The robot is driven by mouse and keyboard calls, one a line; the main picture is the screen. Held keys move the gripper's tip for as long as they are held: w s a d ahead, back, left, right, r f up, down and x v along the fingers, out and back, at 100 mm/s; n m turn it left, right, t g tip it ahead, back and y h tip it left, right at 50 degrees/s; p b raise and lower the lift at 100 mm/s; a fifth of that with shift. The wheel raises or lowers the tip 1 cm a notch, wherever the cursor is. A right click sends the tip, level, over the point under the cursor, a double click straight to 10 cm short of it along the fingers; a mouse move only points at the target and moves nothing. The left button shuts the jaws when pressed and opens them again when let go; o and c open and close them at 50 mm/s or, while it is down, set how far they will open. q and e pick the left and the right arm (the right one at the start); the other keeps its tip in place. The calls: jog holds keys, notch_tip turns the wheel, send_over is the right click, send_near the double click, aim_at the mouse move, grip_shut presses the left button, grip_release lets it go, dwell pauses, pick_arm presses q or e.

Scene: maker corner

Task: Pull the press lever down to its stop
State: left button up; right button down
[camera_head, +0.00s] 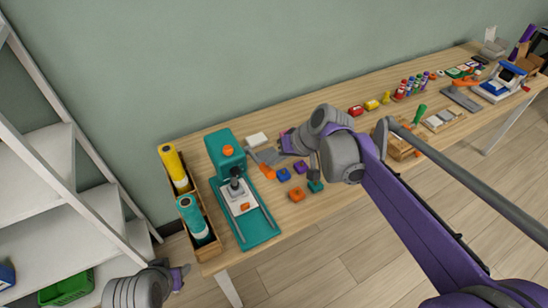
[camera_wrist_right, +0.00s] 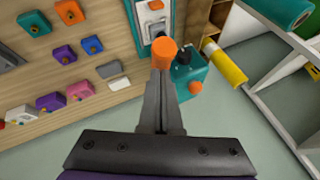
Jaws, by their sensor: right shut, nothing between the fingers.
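The teal press (camera_head: 226,158) stands at the left end of the bench, with an orange cap on top and a pale plate on its base. The lever's orange grip (camera_head: 266,171) sticks out at the press's right side; it also shows in the right wrist view (camera_wrist_right: 164,53). My right gripper (camera_head: 264,156) is shut and empty, its fingertips close at the grip; I cannot tell whether they touch. The lever's shaft is mostly hidden. My left gripper (camera_head: 178,277) is low at the bottom left, away from the press, its jaws unclear.
Small coloured blocks, including an orange one (camera_head: 296,195) and a blue one (camera_head: 283,174), lie right of the press. A wooden rack (camera_head: 211,247) with yellow and teal rolls stands left of it. White shelves (camera_head: 50,150) are further left. More tools fill the bench's far right.

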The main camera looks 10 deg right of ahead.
pick_arm(q)
jog(key=shift+s+f+b, duration=0.3)
jog(key=shift+f+b, duration=0.35)
jog(key=shift+f, duration=0.25)
jog(key=shift+s+f+b, duration=0.35)
jog(key=shift+f+b, duration=0.3)
jog(key=shift+f, duration=0.3)
jog(key=shift+s+f+b, duration=0.3)
jog(key=shift+f+b, duration=0.35)
jog(key=shift+f, duration=0.25)
pick_arm(e)
notch_tip(320, 180, down, 8)
jog(key=s+t, duration=0.2)
jog(key=shift+s+d+r+n+y, duration=0.2)
jog(key=shift+s+d+n+y, duration=0.1)
jog(key=shift+d+y, duration=0.1)
